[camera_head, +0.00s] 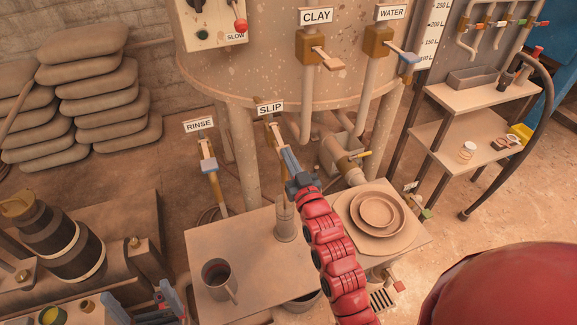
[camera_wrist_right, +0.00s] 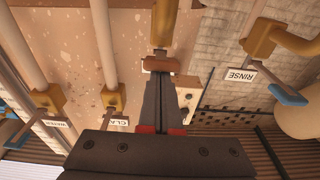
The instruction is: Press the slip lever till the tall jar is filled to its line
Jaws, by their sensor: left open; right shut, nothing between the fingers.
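The SLIP label (camera_head: 270,107) marks a tap on the tank. Its small brown lever (camera_wrist_right: 160,65) shows in the right wrist view right at my right fingertips; I cannot tell if they touch. My right gripper (camera_head: 287,152) is shut and empty, its red arm rising from below. It also shows in the right wrist view (camera_wrist_right: 160,80). The tall jar (camera_head: 284,226) is a narrow clear cylinder standing upright on the pale table below the slip tap, left of my right arm. Its line and level are too small to read. My left gripper (camera_head: 146,303) is open and empty at bottom left.
A mug (camera_head: 217,277) stands on the table (camera_head: 250,250) left of the jar. Stacked plates (camera_head: 377,212) sit to the right. The RINSE tap (camera_head: 208,165) hangs left of the slip tap; CLAY (camera_head: 318,48) and WATER (camera_head: 380,42) taps are above right.

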